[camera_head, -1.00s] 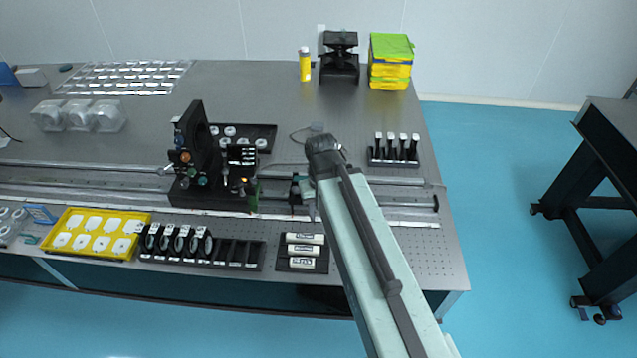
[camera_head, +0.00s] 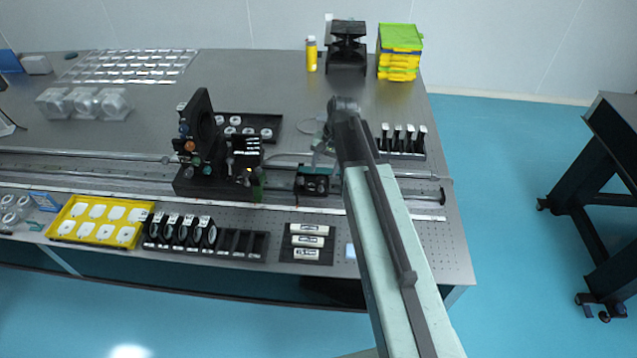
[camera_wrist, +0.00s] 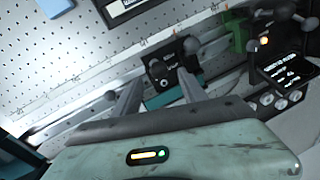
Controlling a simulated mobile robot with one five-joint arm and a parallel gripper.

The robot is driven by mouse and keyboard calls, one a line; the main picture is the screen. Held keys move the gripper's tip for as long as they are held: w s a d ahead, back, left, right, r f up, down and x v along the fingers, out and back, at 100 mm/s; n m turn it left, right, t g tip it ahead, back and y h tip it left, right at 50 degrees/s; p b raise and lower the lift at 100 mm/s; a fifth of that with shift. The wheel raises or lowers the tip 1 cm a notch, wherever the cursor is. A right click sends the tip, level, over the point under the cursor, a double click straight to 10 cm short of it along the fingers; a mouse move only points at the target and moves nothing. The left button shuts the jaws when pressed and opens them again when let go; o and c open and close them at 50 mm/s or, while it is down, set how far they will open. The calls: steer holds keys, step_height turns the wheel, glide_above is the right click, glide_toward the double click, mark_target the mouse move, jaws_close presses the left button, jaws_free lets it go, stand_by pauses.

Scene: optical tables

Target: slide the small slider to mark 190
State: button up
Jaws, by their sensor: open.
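The small slider is a black block (camera_head: 313,183) on the long rail (camera_head: 410,192), to the right of the larger black optical mount (camera_head: 200,150). A pale scale strip (camera_wrist: 85,72) runs along the rail. Its numbers are too small to read, and the slider's mark cannot be told.
A holder with upright posts (camera_head: 402,142) stands behind the rail at right. In front are a tray of white cylinders (camera_head: 307,262), a black lens rack (camera_head: 240,258) and a yellow tray (camera_head: 62,231). The larger mount's lit display (camera_wrist: 288,68) is close by at right in the wrist view.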

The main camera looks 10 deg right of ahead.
mark_target(321, 177)
steer(key=f+b, duration=0.2)
steer(key=f, duration=0.2)
steer(key=shift+w+a+f+b, duration=0.1)
steer(key=shift+w+a+b, duration=0.1)
steer(key=shift+a+b, duration=0.2)
steer(key=shift+c, duration=0.3)
jaws_close()
stand_by(0.6)
